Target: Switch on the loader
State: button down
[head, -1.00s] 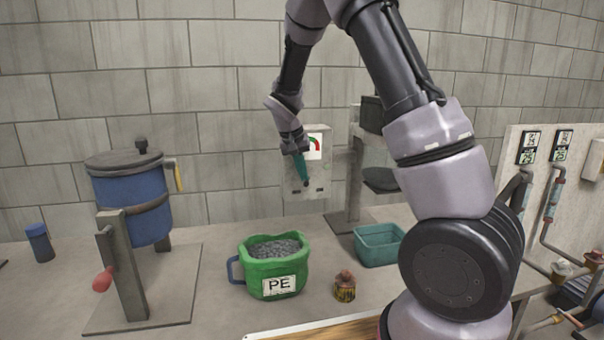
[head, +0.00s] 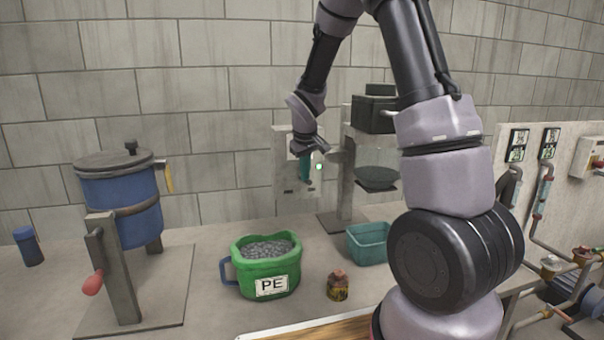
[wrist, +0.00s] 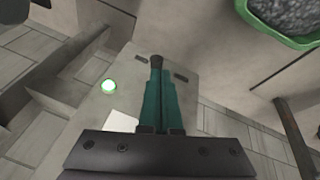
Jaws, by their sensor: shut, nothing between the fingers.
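A grey upright box (head: 283,168), which I take to be the loader's control box, stands against the wall at the back of the bench. It also fills the middle of the wrist view (wrist: 206,98). A round green light (head: 319,167) glows on its face and shows in the wrist view (wrist: 109,86). My gripper (head: 304,179) is shut and empty in front of the box, its teal fingers side by side. In the wrist view a small dark knob (wrist: 156,61) lies right at the fingertips; I cannot tell whether they touch. The fingers hide part of the box's face.
A green bag marked PE (head: 268,284) full of grey pellets, a small rusty pot (head: 338,287) and a teal bin (head: 368,245) stand in front. A blue drum (head: 122,206) is at left. A grey stand (head: 347,180) rises beside the box. Pipework is at right.

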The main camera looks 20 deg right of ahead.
jog(key=shift+w+a, duration=0.15)
jog(key=shift+a, duration=0.05)
jog(key=shift+w+a, duration=0.45)
jog(key=shift+a, duration=0.05)
jog(key=d+v, duration=0.1)
jog(key=v, duration=0.9)
jog(key=shift+a, duration=0.35)
jog(key=shift+s, duration=0.1)
